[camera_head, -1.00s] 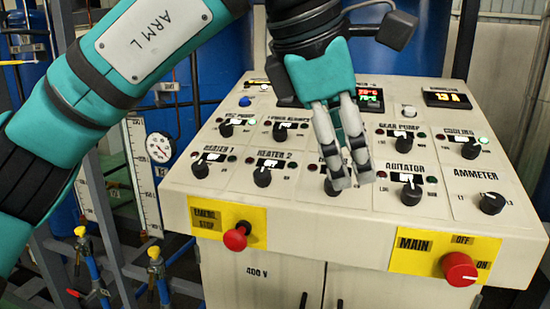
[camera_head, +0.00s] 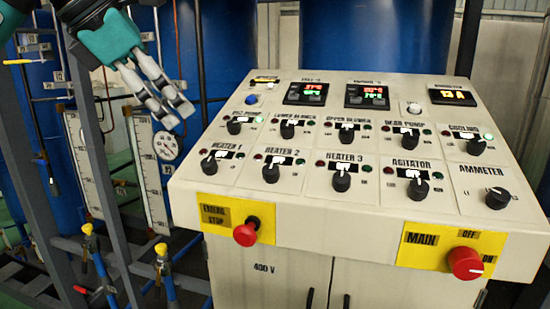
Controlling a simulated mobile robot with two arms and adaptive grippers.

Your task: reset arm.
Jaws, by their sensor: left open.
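My left gripper (camera_head: 176,112) is at the upper left of the head view, to the left of the control panel (camera_head: 395,205) and clear of it. Its two grey fingers point down and to the right with a small gap between them, and nothing shows between them. The left arm behind it is mostly cut off by the picture's upper left edge. My right gripper is not in view.
The panel carries several black knobs, such as the Heater 3 knob (camera_head: 341,181), plus a red emergency stop (camera_head: 245,233) and a red main switch (camera_head: 465,263). A pressure gauge (camera_head: 167,146) and pipes with yellow-topped valves (camera_head: 88,229) stand left of it. Blue tanks (camera_head: 350,38) stand behind.

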